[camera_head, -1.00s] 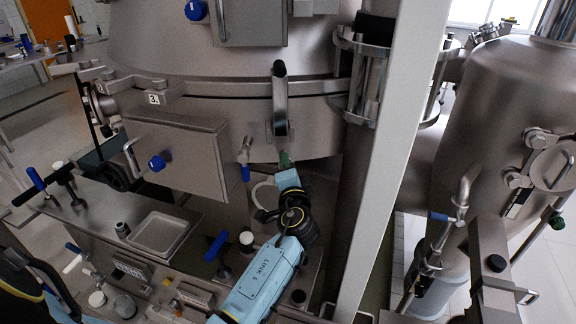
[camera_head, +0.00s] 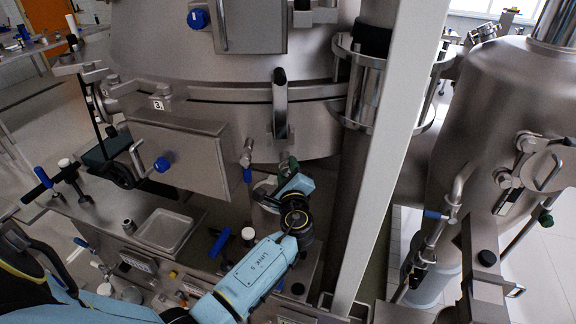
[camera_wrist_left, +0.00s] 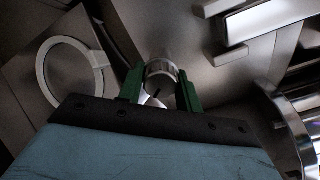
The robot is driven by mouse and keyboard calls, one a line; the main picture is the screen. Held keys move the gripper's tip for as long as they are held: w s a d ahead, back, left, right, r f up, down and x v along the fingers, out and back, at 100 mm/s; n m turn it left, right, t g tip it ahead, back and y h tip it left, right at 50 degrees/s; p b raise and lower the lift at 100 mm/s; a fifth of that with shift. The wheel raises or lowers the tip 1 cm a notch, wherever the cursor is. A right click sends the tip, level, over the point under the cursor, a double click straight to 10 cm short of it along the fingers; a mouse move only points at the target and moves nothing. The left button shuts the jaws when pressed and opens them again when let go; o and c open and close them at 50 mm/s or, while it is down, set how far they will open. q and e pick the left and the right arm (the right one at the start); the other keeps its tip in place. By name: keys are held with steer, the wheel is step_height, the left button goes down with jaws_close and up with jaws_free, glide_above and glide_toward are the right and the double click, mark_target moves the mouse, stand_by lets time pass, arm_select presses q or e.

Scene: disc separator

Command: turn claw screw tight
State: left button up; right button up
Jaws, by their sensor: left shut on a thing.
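My left gripper (camera_head: 289,163) is at the lower rim of the large steel vessel, just below a hook-shaped claw (camera_head: 280,105). Its green fingers show on either side of a short steel cylinder in the left wrist view (camera_wrist_left: 161,70). This cylinder, which looks like the claw screw (camera_wrist_left: 162,68), sits between the fingertips, and the gripper is shut on it. In the head view the screw is mostly hidden by the fingers and wrist. I cannot tell how tight it is. My right gripper is not in view.
A small steel valve with a blue end (camera_head: 246,162) hangs just left of my gripper. A pale slanted post (camera_head: 390,150) stands close on the right. A pale ring (camera_wrist_left: 43,75) shows in the wrist view.

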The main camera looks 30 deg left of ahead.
arm_select(q)
steer(key=m, duration=0.3)
steer(key=shift+m+p, duration=0.3)
steer(key=shift+m, duration=0.1)
steer(key=shift+f+m, duration=0.1)
steer(key=shift+m, duration=1.9)
steer(key=o, duration=1)
steer(key=shift+s, duration=0.1)
steer(key=b+v, duration=0.2)
steer(key=v, duration=1.1)
steer(key=shift+s, duration=0.15)
